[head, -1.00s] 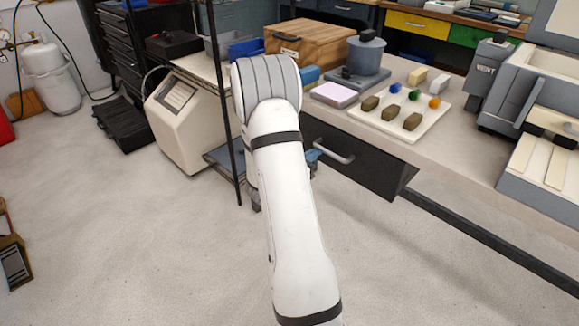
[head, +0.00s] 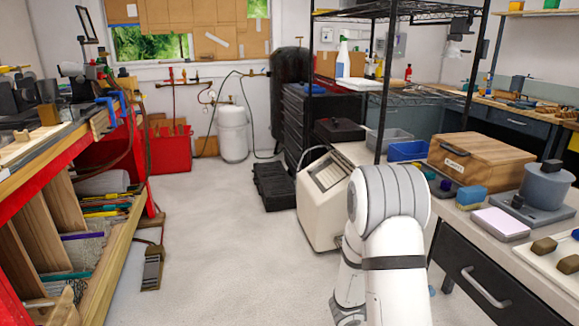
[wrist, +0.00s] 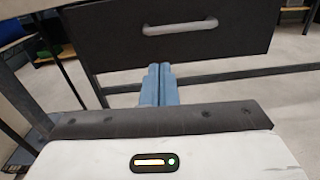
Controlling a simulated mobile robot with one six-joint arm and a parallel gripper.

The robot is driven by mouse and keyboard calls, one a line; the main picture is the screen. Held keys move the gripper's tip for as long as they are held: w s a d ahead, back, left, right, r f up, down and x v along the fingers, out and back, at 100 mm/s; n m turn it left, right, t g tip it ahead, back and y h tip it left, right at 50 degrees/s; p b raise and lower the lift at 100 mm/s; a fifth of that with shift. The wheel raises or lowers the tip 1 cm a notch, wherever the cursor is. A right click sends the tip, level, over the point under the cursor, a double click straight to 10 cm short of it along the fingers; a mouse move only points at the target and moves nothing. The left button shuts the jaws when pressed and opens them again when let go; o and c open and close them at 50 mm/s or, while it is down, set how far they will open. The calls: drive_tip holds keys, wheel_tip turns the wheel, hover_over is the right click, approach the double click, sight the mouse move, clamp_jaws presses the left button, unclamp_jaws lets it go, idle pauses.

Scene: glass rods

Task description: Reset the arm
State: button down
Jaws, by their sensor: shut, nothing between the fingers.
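My gripper (wrist: 160,72) shows in the wrist view with its two blue-grey fingers together and nothing between them. It points toward a dark drawer front (wrist: 205,40) with a light bar handle; the fingertips appear just below the handle, and I cannot tell the gap. In the head view my white arm rises at the lower right and hides the gripper. The same kind of dark drawer (head: 480,290) with a handle is under the bench to the right of my arm.
The bench on the right holds a wooden box (head: 480,157), a grey pot (head: 546,186) and a pink-topped pad (head: 499,223). A cream machine (head: 322,200) stands left of my arm. A wooden rack (head: 90,255) lines the left. The floor (head: 225,245) between is clear.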

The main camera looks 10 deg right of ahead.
drive_tip(key=s+a+r+m+g+y+p, duration=0.35)
drive_tip(key=s+r+m+p, duration=0.2)
drive_tip(key=s+r, duration=0.2)
drive_tip(key=s+a+r+m+g+y+p, duration=0.2)
drive_tip(key=s+a+r+m+y+p, duration=0.3)
drive_tip(key=r, duration=0.4)
drive_tip(key=s+a+r+m+t+y+p, duration=0.3)
drive_tip(key=a+r+m+t+y+p, duration=0.3)
drive_tip(key=a+r, duration=0.6)
drive_tip(key=a+m+y+p, duration=0.1)
drive_tip(key=a+m+y, duration=0.1)
drive_tip(key=a+y, duration=0.1)
drive_tip(key=shift+s+a+r, duration=0.2)
drive_tip(key=shift+a, duration=0.15)
